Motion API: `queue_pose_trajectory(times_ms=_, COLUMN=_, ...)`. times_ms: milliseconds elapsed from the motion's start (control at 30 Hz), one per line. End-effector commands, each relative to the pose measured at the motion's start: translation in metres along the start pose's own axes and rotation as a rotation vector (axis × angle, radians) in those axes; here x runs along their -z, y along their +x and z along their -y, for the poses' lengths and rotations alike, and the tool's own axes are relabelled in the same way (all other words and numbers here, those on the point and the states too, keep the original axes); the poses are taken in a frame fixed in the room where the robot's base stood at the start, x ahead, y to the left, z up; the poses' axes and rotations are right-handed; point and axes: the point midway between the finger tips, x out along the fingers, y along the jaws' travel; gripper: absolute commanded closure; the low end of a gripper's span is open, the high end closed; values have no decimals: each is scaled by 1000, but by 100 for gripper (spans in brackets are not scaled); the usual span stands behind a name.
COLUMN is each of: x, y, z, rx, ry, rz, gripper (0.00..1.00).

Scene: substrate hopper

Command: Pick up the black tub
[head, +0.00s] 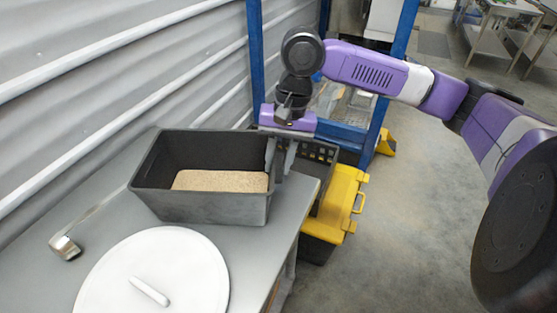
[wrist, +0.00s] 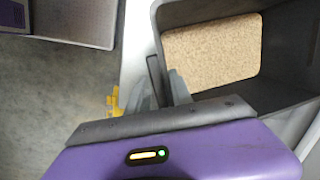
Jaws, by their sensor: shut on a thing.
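The black tub (head: 205,206) stands on the grey table and is open at the top, with a layer of light brown granular substrate (head: 222,181) inside. My gripper (head: 280,158) reaches down at the tub's right end and is shut on its right wall. In the wrist view the tub (wrist: 292,98) fills the upper right, with the substrate (wrist: 212,50) in it. There my gripper's fingers (wrist: 164,92) straddle the tub's wall, one outside and one inside. The tub looks level. Whether its base touches the table is hard to tell.
A round white lid (head: 155,275) with a handle lies on the table (head: 50,282) in front of the tub. A metal scoop (head: 66,246) lies at the left. A yellow case (head: 342,200) stands on the floor to the right. A corrugated wall (head: 110,70) runs behind the table.

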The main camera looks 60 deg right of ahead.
Motion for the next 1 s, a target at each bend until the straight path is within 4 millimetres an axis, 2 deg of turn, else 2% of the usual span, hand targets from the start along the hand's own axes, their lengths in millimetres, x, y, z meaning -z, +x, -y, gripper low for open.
queue_pose_trajectory(times_ms=300, x=1, y=1, z=1, rx=4, ry=0, rz=-1, gripper=100)
queue_pose_trajectory(times_ms=333, x=1, y=2, z=0, rx=0, ry=0, rz=-1, gripper=68)
queue_pose_trajectory(times_ms=400, x=0, y=2, z=0, rx=0, ry=0, rz=-1, gripper=54)
queue_pose_trajectory(times_ms=433, x=0, y=2, z=0, rx=0, ry=0, rz=-1, gripper=52)
queue_pose_trajectory(times_ms=767, x=0, y=0, z=0, rx=0, ry=0, rz=-1, gripper=52)
queue_pose_trajectory(times_ms=867, x=0, y=-7, z=1, rx=1, ry=0, rz=-1, gripper=52)
queue_pose_trajectory(times_ms=1000, x=0, y=-29, z=1, rx=2, ry=0, rz=-3, gripper=52)
